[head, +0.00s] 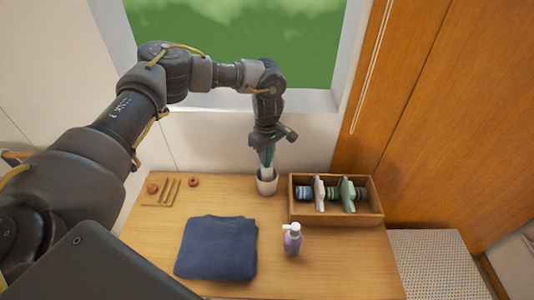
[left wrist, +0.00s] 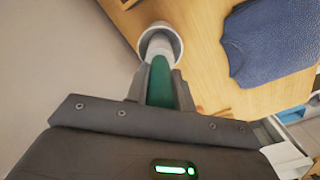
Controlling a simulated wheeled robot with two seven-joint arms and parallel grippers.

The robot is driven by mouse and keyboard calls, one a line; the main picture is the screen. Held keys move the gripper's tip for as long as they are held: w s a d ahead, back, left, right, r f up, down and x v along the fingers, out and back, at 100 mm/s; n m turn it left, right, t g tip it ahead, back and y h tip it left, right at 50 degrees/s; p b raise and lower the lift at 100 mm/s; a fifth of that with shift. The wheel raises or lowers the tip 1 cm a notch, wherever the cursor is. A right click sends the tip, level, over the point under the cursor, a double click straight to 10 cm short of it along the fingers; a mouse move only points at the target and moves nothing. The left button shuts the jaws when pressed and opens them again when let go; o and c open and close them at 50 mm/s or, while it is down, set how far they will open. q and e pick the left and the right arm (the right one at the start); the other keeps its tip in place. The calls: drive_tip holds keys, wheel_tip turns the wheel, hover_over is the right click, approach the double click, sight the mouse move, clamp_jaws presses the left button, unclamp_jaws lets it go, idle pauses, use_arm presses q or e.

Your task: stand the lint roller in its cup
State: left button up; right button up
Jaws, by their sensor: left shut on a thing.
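The lint roller (head: 266,157) has a green handle and a white roller end that points down. The handle (left wrist: 160,85) also shows between the fingers in the left wrist view. The white cup (head: 267,186) stands on the table near the back wall, and its rim shows in the left wrist view (left wrist: 179,40). My left gripper (head: 269,147) is above the cup, shut on the green handle. The white end is in the cup's mouth; whether it rests on the bottom is hidden. My right gripper is not in view.
A wooden box (head: 337,218) with rolled and upright items stands right of the cup. A small tray with sticks (head: 163,192) is at left. Table around the cup's front is clear.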

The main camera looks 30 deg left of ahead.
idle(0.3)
use_arm(q)
drive_tip(key=o, duration=1.1)
drive_tip(key=shift+c, duration=0.2)
drive_tip(key=shift+r, duration=0.25)
wheel_tip(320, 180, up, 9)
drive_tip(key=b, duration=0.3)
drive_tip(key=shift+r+b, duration=0.3)
drive_tip(key=shift+r, duration=0.35)
drive_tip(key=shift+s+f, duration=0.1)
drive_tip(key=shift+f, duration=0.05)
